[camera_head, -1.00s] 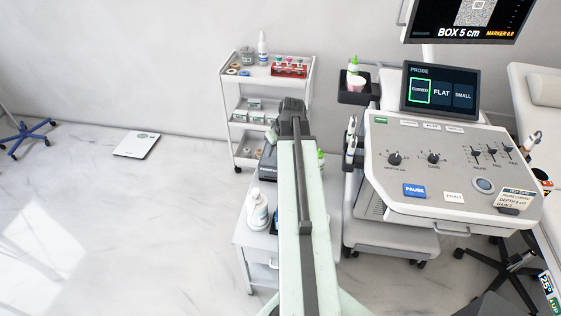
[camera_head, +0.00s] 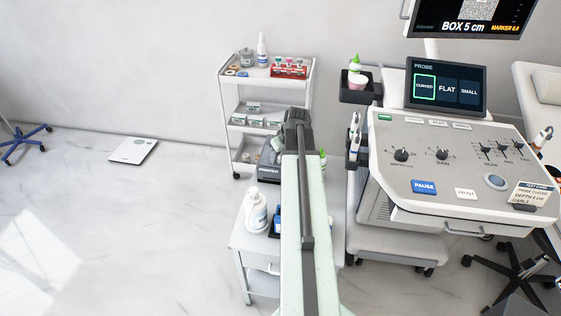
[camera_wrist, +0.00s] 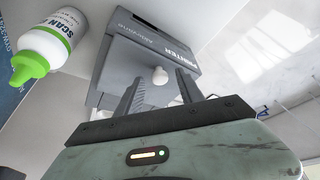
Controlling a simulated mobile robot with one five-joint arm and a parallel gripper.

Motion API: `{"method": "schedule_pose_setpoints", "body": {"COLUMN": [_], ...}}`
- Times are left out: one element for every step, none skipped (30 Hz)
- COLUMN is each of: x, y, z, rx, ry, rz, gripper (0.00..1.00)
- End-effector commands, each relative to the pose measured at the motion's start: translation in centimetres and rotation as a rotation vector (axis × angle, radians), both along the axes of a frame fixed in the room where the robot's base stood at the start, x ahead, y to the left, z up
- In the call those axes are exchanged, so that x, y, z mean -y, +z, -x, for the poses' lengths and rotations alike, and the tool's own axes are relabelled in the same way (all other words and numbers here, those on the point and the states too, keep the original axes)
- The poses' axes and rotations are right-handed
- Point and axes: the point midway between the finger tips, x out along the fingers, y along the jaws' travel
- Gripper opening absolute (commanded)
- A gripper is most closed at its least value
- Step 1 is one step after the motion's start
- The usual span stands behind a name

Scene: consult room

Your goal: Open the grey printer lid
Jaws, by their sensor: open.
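The grey printer (camera_wrist: 140,50) is in front of my gripper in the wrist view, with a small white knob (camera_wrist: 160,76) on it. My gripper (camera_wrist: 160,92) is open, its two fingers apart, with the knob showing between the fingertips. I cannot tell whether they touch it. In the head view the printer (camera_head: 268,174) shows only in part on the small white cart, behind my arm. My gripper's end (camera_head: 298,118) is at the far end of my arm there, and its jaws are hidden.
A white scan bottle with a green cap (camera_wrist: 45,45) is close beside the printer. The white bottle (camera_head: 256,212) stands on the small cart (camera_head: 240,240). A three-tier trolley (camera_head: 227,100) is behind, and the ultrasound console (camera_head: 450,150) is close on the right.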

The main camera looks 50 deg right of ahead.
Motion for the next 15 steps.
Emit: {"method": "schedule_pose_setpoints", "body": {"x": [-0.01,-0.02,-0.02,-0.03,-0.03,-0.04,-0.04,-0.05,-0.05,-0.06,-0.06,-0.07,-0.07,-0.07,-0.08], "y": [0.11,0.15,0.17,0.17,0.18,0.18,0.18,0.18,0.18,0.18,0.18,0.17,0.17,0.17,0.17], "z": [0.0,0.0,0.01,0.01,0.01,0.01,0.0,0.0,0.01,0.0,0.0,-0.01,-0.01,-0.01,-0.01], "rx": [0.0,0.0,0.0,0.0,0.0,0.0,0.0,0.0,0.0,0.0,0.0,0.0,0.0,0.0,0.0], "ry": [0.0,0.0,0.0,0.0,0.0,0.0,0.0,0.0,0.0,0.0,0.0,0.0,0.0,0.0,0.0], "rz": [0.0,0.0,0.0,0.0,0.0,0.0,0.0,0.0,0.0,0.0,0.0,-0.001,-0.001,-0.001,-0.001], "gripper": [0.44,0.44,0.44,0.44,0.39,0.28,0.19,0.11,0.0,0.0,0.0,0.0,0.0,0.0,0.0]}}
